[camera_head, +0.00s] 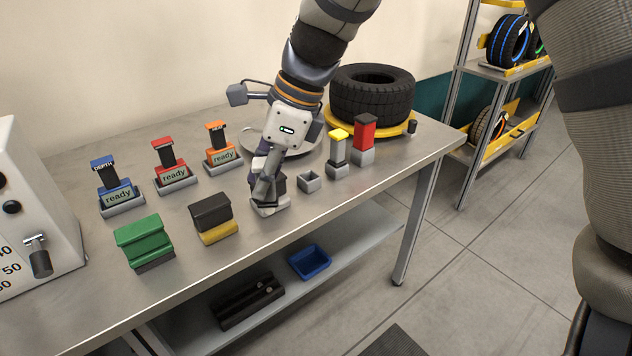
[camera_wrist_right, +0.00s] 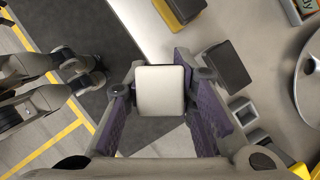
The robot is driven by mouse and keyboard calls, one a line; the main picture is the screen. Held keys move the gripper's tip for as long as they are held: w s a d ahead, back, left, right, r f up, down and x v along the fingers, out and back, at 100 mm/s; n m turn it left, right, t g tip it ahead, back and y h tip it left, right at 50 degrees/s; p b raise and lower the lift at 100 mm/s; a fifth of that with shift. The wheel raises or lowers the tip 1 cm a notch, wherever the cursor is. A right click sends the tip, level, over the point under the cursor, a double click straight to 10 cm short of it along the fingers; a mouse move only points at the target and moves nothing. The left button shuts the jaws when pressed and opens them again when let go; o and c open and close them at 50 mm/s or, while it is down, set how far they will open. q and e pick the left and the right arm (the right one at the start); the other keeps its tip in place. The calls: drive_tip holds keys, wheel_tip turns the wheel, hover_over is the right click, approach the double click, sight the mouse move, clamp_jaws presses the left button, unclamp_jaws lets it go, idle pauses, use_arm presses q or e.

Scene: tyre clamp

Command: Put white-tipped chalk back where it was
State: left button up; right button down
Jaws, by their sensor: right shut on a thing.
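My right gripper (camera_head: 266,192) reaches down over the table's front part. In the right wrist view (camera_wrist_right: 160,100) its purple-padded fingers are shut on the white-tipped chalk (camera_wrist_right: 160,92), whose pale square end faces the camera. In the head view the gripper hides the chalk. An empty grey square holder (camera_head: 310,181) stands just right of the gripper, and shows in the wrist view (camera_wrist_right: 243,113). The yellow-tipped chalk (camera_head: 338,147) and the red chalk (camera_head: 364,135) stand upright in their holders further right. My left gripper is not in view.
A dark block with a pale base (camera_head: 270,207) is close by the gripper, partly hidden. A black-and-yellow block (camera_head: 211,217) and a green block (camera_head: 144,242) stand left. Several "ready" stamps (camera_head: 173,172) line the back. A tyre (camera_head: 371,95) lies behind the chalks.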

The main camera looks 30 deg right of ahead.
drive_tip(key=w+r+m+t+h, duration=0.25)
drive_tip(key=w+r+m, duration=0.35)
drive_tip(key=m, duration=0.5)
drive_tip(key=shift+g+h, duration=0.25)
drive_tip(key=shift+h, duration=0.3)
drive_tip(key=w+d+f, duration=0.1)
drive_tip(key=d+f, duration=0.3)
drive_tip(key=w+d+f+b, duration=0.1)
drive_tip(key=d+f, duration=0.2)
drive_tip(key=d, duration=0.2)
drive_tip(key=w+d+f, duration=0.1)
drive_tip(key=d+f, duration=0.3)
drive_tip(key=d, duration=0.1)
drive_tip(key=shift+w+f+b, duration=0.25)
drive_tip(key=shift+f+b, duration=0.05)
drive_tip(key=shift+f, duration=0.15)
drive_tip(key=shift+r, duration=0.25)
drive_tip(key=shift+f, duration=0.4)
drive_tip(key=c, duration=1.3)
unclamp_jaws()
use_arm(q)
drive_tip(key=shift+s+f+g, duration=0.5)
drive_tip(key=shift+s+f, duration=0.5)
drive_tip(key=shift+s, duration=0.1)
